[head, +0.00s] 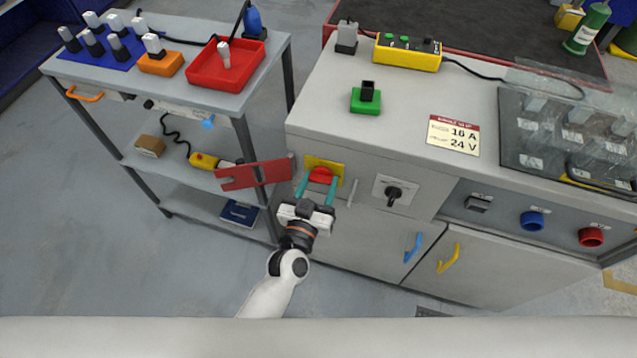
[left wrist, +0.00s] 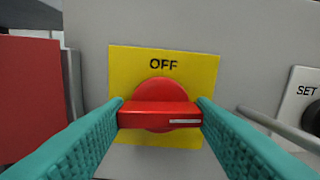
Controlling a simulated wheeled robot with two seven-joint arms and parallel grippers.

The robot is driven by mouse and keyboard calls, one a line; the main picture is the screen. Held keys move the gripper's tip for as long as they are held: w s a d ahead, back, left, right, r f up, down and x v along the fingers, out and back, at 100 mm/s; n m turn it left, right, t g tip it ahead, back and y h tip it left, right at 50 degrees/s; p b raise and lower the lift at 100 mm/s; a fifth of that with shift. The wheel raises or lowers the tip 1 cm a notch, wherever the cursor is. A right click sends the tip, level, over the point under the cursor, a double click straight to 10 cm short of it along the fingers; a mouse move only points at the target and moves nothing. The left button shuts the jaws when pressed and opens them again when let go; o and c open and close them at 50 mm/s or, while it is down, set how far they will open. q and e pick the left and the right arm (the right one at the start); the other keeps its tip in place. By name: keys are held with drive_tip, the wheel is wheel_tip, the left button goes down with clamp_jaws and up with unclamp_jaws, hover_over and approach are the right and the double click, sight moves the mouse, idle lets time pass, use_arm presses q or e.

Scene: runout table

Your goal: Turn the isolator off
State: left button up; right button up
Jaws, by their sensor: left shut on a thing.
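The isolator is a red rotary handle (head: 321,175) on a yellow plate (head: 338,168) on the front of the grey bench. In the left wrist view the red handle (left wrist: 160,115) lies level across the plate, its white mark at the right end. The word OFF stands above it on the yellow plate (left wrist: 195,70). My left gripper (head: 318,188) is shut on the red handle, with a teal finger at each end of it. My right gripper is not in view.
A red panel (head: 254,174) sticks out left of the isolator. A thin grey bar handle (head: 351,192) and a black SET knob (head: 394,193) are close on the right. A shelf cart (head: 185,95) stands left. Blue (head: 412,247) and yellow (head: 449,258) door handles are lower right.

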use_arm(q)
drive_tip(key=n, duration=0.4)
drive_tip(key=shift+p, duration=0.3)
drive_tip(key=n, duration=0.3)
drive_tip(key=shift+n, duration=0.4)
drive_tip(key=n, duration=0.4)
drive_tip(key=shift+n+b, duration=0.7)
drive_tip(key=shift+n, duration=1.8)
drive_tip(key=o, duration=1)
drive_tip(key=shift+s, duration=0.1)
